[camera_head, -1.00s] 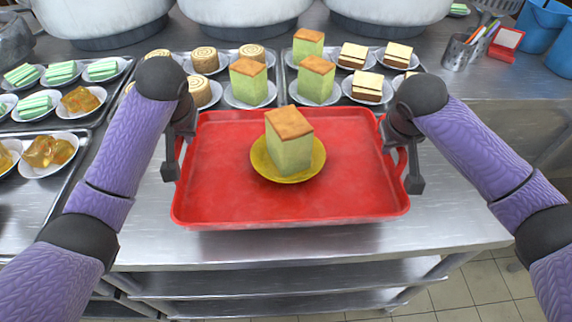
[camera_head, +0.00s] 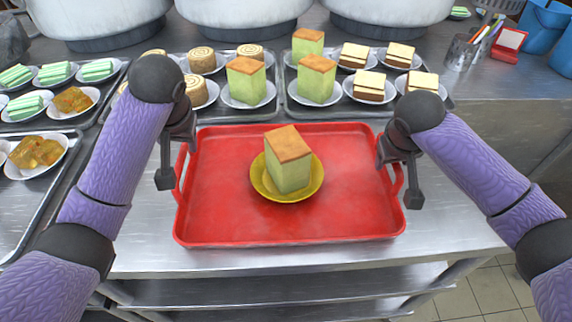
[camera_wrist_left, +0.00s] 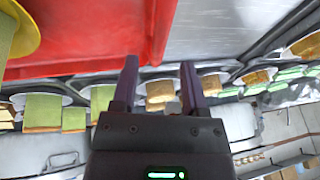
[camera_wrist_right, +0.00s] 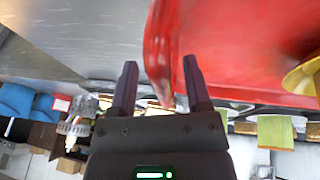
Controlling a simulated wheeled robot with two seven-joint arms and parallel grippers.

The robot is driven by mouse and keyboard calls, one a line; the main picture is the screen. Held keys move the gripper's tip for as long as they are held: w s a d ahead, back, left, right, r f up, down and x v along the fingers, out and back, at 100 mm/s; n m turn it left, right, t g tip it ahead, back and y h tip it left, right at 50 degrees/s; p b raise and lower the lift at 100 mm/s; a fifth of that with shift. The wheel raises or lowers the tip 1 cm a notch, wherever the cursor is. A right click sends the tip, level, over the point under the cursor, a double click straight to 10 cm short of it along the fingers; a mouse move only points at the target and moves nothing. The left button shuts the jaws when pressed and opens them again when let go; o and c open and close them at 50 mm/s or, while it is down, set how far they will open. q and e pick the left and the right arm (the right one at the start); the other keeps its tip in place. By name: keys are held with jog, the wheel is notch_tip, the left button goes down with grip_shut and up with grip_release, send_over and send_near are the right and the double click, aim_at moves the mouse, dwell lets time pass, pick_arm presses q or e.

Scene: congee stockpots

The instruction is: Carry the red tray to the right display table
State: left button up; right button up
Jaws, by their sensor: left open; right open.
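The red tray (camera_head: 225,222) is at the front of the steel counter in the head view, a yellow plate (camera_head: 262,190) with a green sponge cake (camera_head: 289,165) on it. Whether it rests on the steel or is just above it, I cannot tell. My left gripper (camera_head: 172,165) is open at the tray's left handle. In the left wrist view the tray's edge (camera_wrist_left: 160,35) lies beyond its parted fingers. My right gripper (camera_head: 402,175) is open at the right handle, which shows between its fingers in the right wrist view (camera_wrist_right: 160,80). I cannot make out the right display table.
Metal trays of cakes (camera_head: 275,110) stand close behind the red tray, with large pots (camera_head: 240,15) beyond. More dessert plates (camera_head: 35,155) stand at the left. A pen cup (camera_head: 460,52) and a blue bucket (camera_head: 540,30) are at the back right. Tiled floor (camera_head: 480,295) shows at lower right.

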jog(key=shift+s+r, duration=0.1)
jog(key=shift+r, duration=0.15)
pick_arm(q)
jog(key=v, duration=0.8)
jog(key=shift+r, duration=0.25)
pick_arm(e)
jog(key=v, duration=1.1)
jog(key=shift+r, duration=0.2)
pick_arm(q)
jog(key=shift+s, duration=0.1)
pick_arm(e)
jog(key=shift+s, duration=0.1)
